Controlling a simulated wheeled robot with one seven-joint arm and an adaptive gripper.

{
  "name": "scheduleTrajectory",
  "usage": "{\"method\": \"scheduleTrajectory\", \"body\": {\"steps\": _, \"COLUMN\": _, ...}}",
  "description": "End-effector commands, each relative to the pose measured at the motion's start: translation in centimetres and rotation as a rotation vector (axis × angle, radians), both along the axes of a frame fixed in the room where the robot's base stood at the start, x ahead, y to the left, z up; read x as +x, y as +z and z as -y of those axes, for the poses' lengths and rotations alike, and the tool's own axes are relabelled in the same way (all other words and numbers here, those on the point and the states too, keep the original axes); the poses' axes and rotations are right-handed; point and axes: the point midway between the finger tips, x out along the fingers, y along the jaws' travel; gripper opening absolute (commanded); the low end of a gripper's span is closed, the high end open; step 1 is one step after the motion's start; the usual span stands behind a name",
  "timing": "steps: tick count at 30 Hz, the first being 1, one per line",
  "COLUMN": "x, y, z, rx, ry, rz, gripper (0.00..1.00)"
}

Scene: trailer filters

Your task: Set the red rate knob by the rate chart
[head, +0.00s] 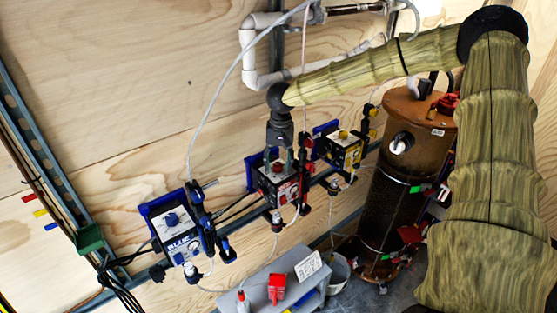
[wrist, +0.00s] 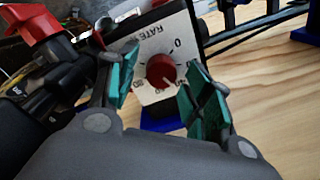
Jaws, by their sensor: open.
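The red rate knob (wrist: 161,70) sits on a pale dial plate (wrist: 152,45) marked RATE in the wrist view. My gripper (wrist: 160,85) is open, with its teal finger pads on either side of the knob and visible gaps between. In the head view my gripper (head: 279,150) is at the red pump (head: 278,187), the middle one of three, and hides part of its face. A white card with printed lines (head: 308,265) stands on the grey bench; its text is too small to read, so I cannot tell if it is the rate chart.
A blue pump (head: 178,233) hangs to the left and a yellow pump (head: 342,148) to the right. Valves and hoses crowd the red pump; a red valve cap (wrist: 31,22) is close to my left finger. A brown tank (head: 405,165) stands at the right. A red bottle (head: 277,289) is on the bench (head: 250,277).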

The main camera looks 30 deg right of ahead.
Motion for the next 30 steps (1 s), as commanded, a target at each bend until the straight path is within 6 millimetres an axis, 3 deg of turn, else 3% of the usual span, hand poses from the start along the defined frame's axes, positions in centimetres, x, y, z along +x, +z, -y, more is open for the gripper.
{"method": "scheduleTrajectory", "body": {"steps": 8, "x": -0.01, "y": -0.15, "z": 0.02, "rx": 0.000, "ry": 0.000, "rz": 0.000, "gripper": 0.51}}
{"method": "scheduleTrajectory", "body": {"steps": 15, "x": -0.02, "y": -0.13, "z": 0.05, "rx": 0.000, "ry": -0.001, "rz": 0.000, "gripper": 0.07}}
{"method": "scheduleTrajectory", "body": {"steps": 16, "x": -0.03, "y": -0.13, "z": 0.06, "rx": 0.000, "ry": -0.001, "rz": 0.000, "gripper": 0.05}}
{"method": "scheduleTrajectory", "body": {"steps": 30, "x": -0.05, "y": -0.13, "z": 0.09, "rx": 0.000, "ry": -0.100, "rz": 0.000, "gripper": 0.05}}
